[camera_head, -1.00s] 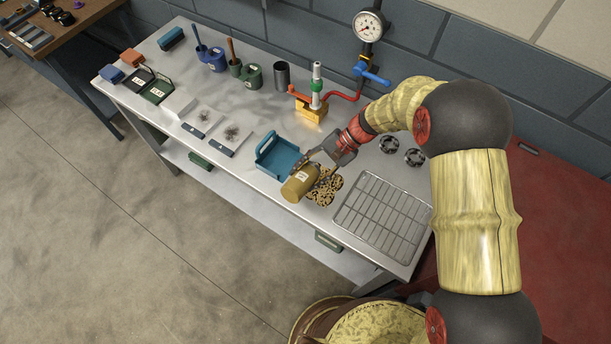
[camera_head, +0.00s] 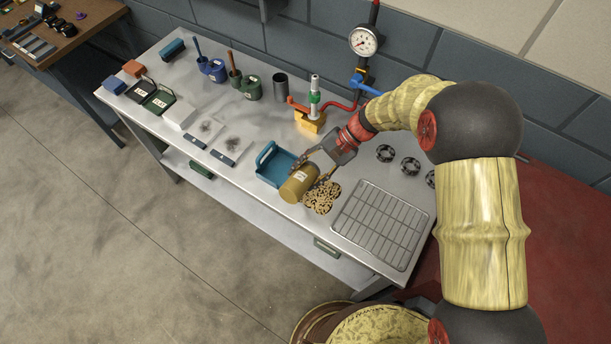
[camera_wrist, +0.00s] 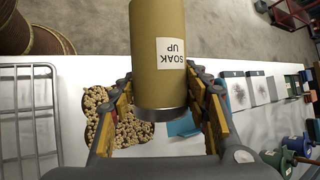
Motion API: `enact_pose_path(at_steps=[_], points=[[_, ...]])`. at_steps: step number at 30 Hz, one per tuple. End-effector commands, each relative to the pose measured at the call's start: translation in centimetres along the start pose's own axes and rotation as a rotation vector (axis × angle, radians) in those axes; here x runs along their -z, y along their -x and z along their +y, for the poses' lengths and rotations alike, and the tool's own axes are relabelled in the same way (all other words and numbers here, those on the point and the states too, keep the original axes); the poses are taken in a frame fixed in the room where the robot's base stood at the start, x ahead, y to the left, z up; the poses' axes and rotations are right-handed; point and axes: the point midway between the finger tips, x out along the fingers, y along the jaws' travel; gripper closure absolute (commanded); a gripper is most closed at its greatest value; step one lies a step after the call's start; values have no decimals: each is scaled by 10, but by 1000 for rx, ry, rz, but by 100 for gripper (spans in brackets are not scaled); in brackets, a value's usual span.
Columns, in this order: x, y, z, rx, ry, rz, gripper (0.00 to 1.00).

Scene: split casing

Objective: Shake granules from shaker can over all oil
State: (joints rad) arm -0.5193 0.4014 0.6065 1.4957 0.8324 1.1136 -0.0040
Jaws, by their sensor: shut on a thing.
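The shaker can (camera_head: 298,184) is a tan cylinder with a white label, which reads "SOAK UP" in the wrist view (camera_wrist: 160,50). My gripper (camera_head: 322,166) is shut around the can and holds it tilted at the front part of the bench. Tan granules (camera_head: 322,197) lie in a patch on the bench just right of the can, and the patch also shows left of the can in the wrist view (camera_wrist: 130,132). The granules cover the patch densely with small dark gaps between them. No bare oil is clearly visible; the can and gripper hide part of the surface.
A blue dustpan-like tray (camera_head: 268,170) stands just left of the can. A wire rack (camera_head: 382,225) lies to the right. Black ring parts (camera_head: 385,153) and a valve stand with a gauge (camera_head: 312,118) are behind. Several pots and boxes fill the bench's left side.

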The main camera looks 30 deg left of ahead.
Motion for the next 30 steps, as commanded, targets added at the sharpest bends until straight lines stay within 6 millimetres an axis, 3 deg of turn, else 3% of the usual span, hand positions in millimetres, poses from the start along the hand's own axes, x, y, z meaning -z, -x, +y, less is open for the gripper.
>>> enact_pose_path(at_steps=[10,16,30], points=[[-18,25,-15,0,1,1,90],[-22,29,-18,-3,7,13,90],[-28,35,-23,-61,158,325,90]])
